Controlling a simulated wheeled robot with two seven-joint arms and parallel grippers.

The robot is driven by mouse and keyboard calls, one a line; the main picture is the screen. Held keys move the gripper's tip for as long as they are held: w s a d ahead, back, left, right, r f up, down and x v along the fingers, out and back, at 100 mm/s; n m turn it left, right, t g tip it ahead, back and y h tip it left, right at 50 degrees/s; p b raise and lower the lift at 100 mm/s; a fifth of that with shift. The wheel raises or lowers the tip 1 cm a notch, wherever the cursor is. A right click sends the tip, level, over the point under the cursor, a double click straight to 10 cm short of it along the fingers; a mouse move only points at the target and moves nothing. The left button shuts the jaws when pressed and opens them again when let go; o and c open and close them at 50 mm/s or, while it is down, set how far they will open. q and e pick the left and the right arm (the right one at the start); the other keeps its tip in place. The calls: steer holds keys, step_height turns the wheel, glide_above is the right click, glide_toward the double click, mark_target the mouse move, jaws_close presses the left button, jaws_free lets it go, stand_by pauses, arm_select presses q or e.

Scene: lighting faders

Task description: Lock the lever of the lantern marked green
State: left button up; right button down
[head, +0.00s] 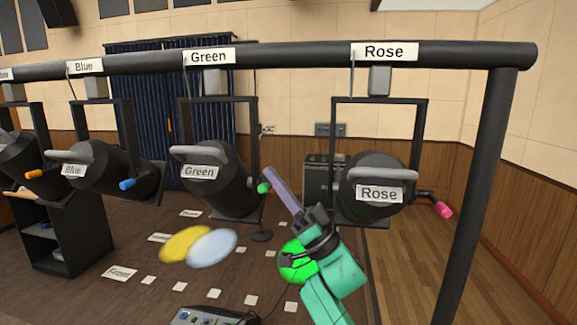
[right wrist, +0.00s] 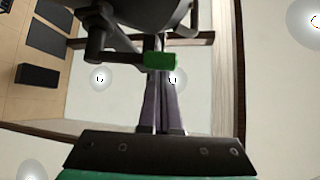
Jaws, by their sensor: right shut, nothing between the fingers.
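The lantern marked Green (head: 222,180) hangs from the pipe in a dark yoke, its label on the back. Its lever ends in a green knob (head: 263,188) at the right of the yoke. The green knob also shows in the right wrist view (right wrist: 160,61), just past my fingertips. My right gripper (head: 268,172) is shut and empty, its purple fingers close beside the knob. In the right wrist view the fingers (right wrist: 163,78) point at the knob; I cannot tell whether they touch it. My left gripper is not in view.
The lantern marked Rose (head: 375,180) with a pink knob (head: 443,210) hangs to the right, close to my right arm. The Blue lantern (head: 105,178) with a blue knob (head: 127,184) hangs to the left. The pipe (head: 300,56) runs above, with an upright post (head: 484,200) at right.

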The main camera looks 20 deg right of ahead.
mark_target(268, 189)
steer(key=shift+f, duration=0.6)
steer(key=shift+s+a, duration=0.1)
step_height(268, 189, down, 2)
steer(key=n+g+y+b, duration=0.2)
steer(key=n+g+b, duration=0.1)
steer(key=n, duration=0.1)
steer(key=n+g+y+b, duration=0.2)
steer(key=n+y+b, duration=0.1)
steer(key=shift+f+n+g, duration=0.2)
steer(key=shift+n+g, duration=0.2)
steer(key=shift+r+n+g+y, duration=0.1)
steer(key=shift+n+g+y, duration=0.3)
steer(key=shift+s+r, duration=0.1)
steer(key=shift+r, duration=0.05)
steer(key=shift+a+r, duration=0.1)
steer(key=shift+r, duration=0.05)
